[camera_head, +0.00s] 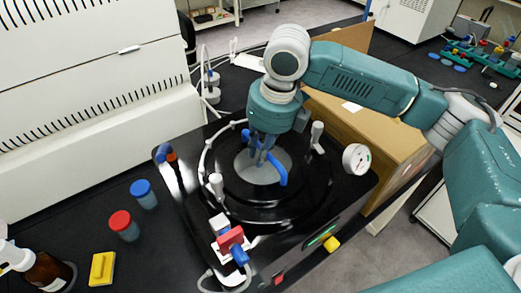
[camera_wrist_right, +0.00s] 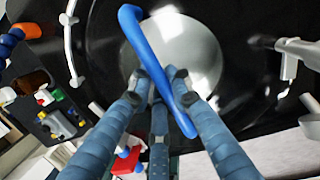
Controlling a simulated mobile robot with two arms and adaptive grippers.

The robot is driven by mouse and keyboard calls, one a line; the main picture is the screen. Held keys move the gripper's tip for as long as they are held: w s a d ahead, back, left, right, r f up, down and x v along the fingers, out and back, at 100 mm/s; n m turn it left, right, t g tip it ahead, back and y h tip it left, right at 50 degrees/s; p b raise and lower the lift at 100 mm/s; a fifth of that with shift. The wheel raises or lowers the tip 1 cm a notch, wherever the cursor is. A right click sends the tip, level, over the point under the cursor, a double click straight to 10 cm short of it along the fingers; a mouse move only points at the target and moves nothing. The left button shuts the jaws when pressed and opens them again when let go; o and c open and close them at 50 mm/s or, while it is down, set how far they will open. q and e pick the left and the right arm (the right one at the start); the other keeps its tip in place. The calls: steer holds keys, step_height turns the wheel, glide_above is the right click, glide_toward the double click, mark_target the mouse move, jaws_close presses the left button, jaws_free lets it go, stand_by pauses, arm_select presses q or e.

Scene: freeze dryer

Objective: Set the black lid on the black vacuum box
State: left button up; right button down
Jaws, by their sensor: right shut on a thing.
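The black vacuum box (camera_head: 350,200) stands on the dark bench. The round black lid (camera_head: 262,193) has a grey round middle and a blue bar handle (camera_head: 282,176). The lid is over the box's top, roughly centred; I cannot tell whether it touches all round. My right gripper (camera_head: 262,155) reaches down from above and is shut on the blue handle. The right wrist view shows its fingers (camera_wrist_right: 160,82) on both sides of the handle (camera_wrist_right: 137,30), with the shiny grey middle (camera_wrist_right: 195,45) behind. The fingers hide part of the handle. My left gripper is not in view.
White valves (camera_head: 217,184) and a round gauge (camera_head: 356,158) stand up around the box top. A red and blue fitting (camera_head: 231,240) is at its front. A blue-capped jar (camera_head: 144,195), red-capped jar (camera_head: 124,226), yellow block (camera_head: 103,268) and brown bottle (camera_head: 45,270) stand left.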

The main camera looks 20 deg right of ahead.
steer(key=c, duration=1.5)
jaws_free()
steer(key=r, duration=0.4)
steer(key=s+d+r, duration=0.1)
steer(key=r, duration=0.7)
steer(key=shift+s+d, duration=0.2)
steer(key=shift+d, duration=0.1)
steer(key=shift+f, duration=0.1)
